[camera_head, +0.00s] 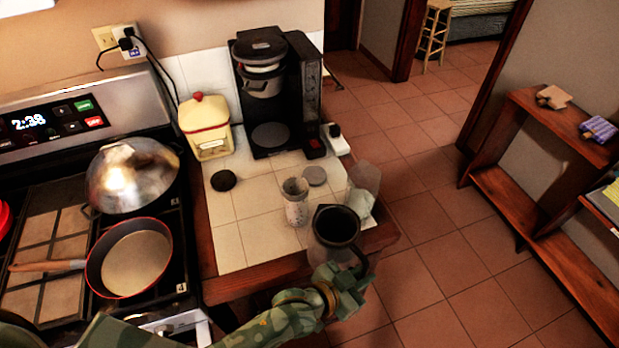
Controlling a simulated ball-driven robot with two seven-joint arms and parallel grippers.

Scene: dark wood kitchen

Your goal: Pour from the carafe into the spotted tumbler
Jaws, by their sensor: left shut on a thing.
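The carafe (334,226), with a dark opening and a clear lower body, is at the front right corner of the counter. It looks roughly upright; whether it touches the counter is hard to tell. My left gripper (352,280) comes in from below and is shut on the carafe's handle side; the fingertips are partly hidden. The spotted tumbler (296,210), pale with small spots, stands upright on the tiles just left of and behind the carafe, apart from the gripper. I cannot see its contents. My right gripper is not in view.
A clear container (364,183) stands right behind the carafe, near the counter edge. A grey disc (315,176) and a black disc (223,180) lie on the tiles. The coffee maker (275,95) and yellow canister (206,128) stand behind. The stove with a pan (137,258) is left.

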